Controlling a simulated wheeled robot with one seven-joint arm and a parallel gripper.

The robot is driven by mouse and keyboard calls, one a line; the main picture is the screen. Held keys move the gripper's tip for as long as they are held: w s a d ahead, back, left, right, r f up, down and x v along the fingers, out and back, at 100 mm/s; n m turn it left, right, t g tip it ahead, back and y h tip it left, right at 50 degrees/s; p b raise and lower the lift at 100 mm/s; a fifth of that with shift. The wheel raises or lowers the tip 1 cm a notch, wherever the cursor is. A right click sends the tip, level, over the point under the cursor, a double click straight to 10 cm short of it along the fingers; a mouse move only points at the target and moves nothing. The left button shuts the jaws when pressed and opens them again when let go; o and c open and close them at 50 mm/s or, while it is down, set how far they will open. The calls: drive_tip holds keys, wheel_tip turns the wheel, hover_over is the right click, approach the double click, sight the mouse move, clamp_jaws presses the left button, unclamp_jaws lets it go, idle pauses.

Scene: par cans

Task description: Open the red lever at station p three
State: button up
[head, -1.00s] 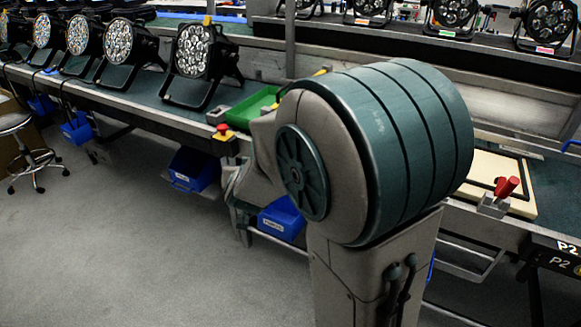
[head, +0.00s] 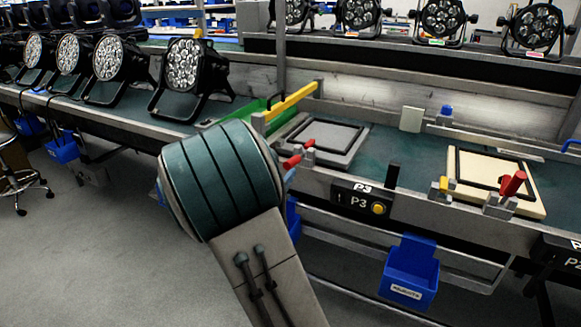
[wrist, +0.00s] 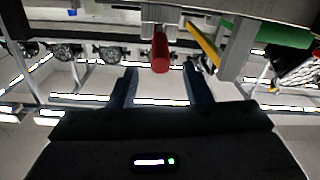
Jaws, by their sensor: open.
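A red lever (head: 298,159) sticks out from the front of a grey fixture (head: 330,140) by the P3 sign (head: 358,200) in the head view. In the wrist view the red lever (wrist: 160,52) points toward the camera, between the lines of the two fingers and just beyond their tips. My gripper (wrist: 160,78) is open and empty, with a dark finger on each side. I see no contact with the lever. In the head view my arm hides the gripper.
A yellow bar (head: 292,101) and a green tray (head: 240,111) are close beside the fixture. A second red lever (head: 513,184) is on a cream plate (head: 490,170) to the right. A blue bin (head: 410,275) hangs below the bench. Stage lamps (head: 185,72) stand to the left.

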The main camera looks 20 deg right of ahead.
sight(291, 163)
drive_tip(key=b+x, duration=0.1)
drive_tip(key=x, duration=0.6)
clamp_jaws()
